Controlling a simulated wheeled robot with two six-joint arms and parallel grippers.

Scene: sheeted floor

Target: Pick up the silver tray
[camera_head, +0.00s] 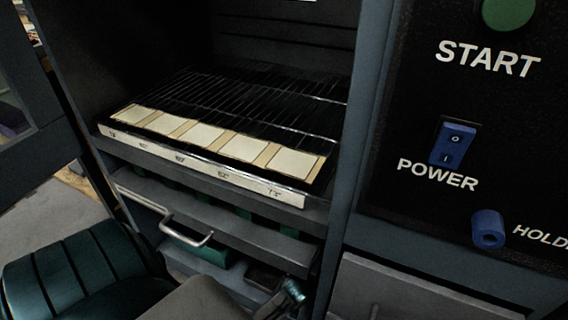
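No separate object stands out clearly as a silver tray. Inside the open dark cabinet, a wire rack (215,92) bears a row of several cream square plates (202,135) along its front, above a pale labelled front strip (170,154). Below it is a grey metal shelf or drawer front (250,235) with a silver bar handle (187,237); I cannot tell whether this is the tray. Neither of my grippers can be made out in the head view.
A control panel at the right has a green START button (508,12), a blue POWER switch (453,142) and a blue knob (488,229). A teal ribbed object (75,270) fills the lower left. A grey rounded shape (192,302) covers the bottom middle.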

